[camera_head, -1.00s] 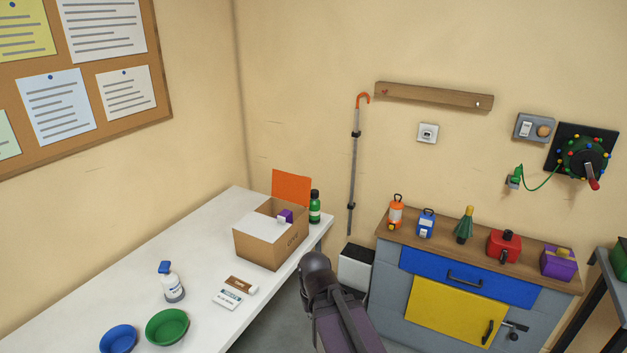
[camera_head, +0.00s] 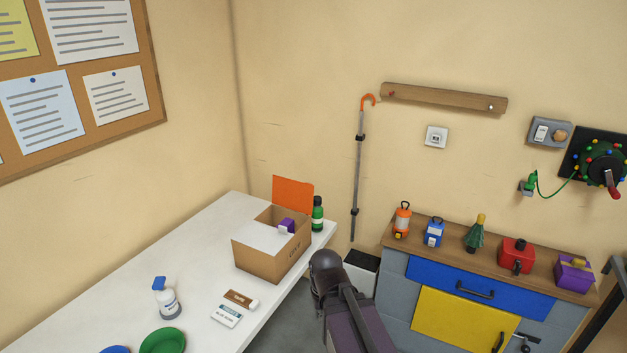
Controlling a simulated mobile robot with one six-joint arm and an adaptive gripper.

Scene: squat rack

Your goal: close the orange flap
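The orange flap (camera_head: 293,194) stands upright at the back edge of a brown cardboard box (camera_head: 271,267) on the white table. A white flap (camera_head: 263,235) lies over the front left part of the box's opening. A small purple object (camera_head: 287,224) shows inside the open part. My arm rises at the lower middle of the picture, to the right of the box and apart from it. My gripper's fingers cannot be made out.
A green bottle (camera_head: 317,214) stands just right of the orange flap. A spray bottle (camera_head: 165,298), a green bowl (camera_head: 163,341) and small cards sit on the white table (camera_head: 110,318). A cabinet (camera_head: 470,318) with several items on top stands to the right.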

